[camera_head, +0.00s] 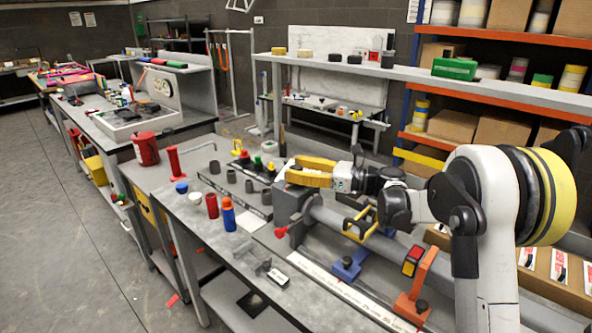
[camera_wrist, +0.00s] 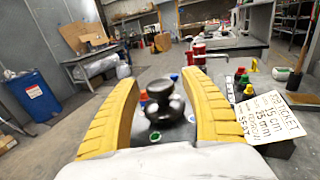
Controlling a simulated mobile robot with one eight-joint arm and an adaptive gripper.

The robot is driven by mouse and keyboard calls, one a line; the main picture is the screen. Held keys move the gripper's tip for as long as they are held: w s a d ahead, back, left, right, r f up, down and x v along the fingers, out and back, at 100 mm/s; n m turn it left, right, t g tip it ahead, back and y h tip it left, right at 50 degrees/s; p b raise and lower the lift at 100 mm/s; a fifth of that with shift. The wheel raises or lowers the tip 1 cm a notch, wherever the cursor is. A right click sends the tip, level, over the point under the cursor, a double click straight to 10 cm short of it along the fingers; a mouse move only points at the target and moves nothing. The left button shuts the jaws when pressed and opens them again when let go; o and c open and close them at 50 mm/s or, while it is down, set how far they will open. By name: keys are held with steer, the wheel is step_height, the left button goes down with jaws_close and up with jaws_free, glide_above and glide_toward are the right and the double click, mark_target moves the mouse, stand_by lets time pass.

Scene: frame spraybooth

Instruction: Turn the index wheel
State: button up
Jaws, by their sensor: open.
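In the wrist view my gripper (camera_wrist: 163,110) is open, with a finger on each side of a dark, rounded wheel-like part with a black knob (camera_wrist: 161,90). This is probably the index wheel (camera_wrist: 170,115); coloured spots show on and around it. I cannot tell whether either finger touches it. In the head view I cannot make the wheel out behind the fingers.
A white card with handwriting (camera_wrist: 268,115) stands right of the fingers. A red lever knob (camera_head: 281,232) sticks out of the housing. A shelf (camera_head: 400,72) runs behind.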

jaws_close()
steer(key=shift+n+g, duration=0.3)
steer(key=shift+g, duration=0.2)
steer(key=n+g+p, duration=0.1)
steer(key=g, duration=0.1)
steer(key=n+g+y+p, duration=0.1)
steer(key=g, duration=0.1)
steer(key=shift+w+n, duration=0.1)
steer(key=shift+n, duration=0.2)
steer(key=shift+n+g+p, duration=1)
steer(key=shift+n+g, duration=1)
steer(key=shift+g, duration=1.4)
jaws_free()
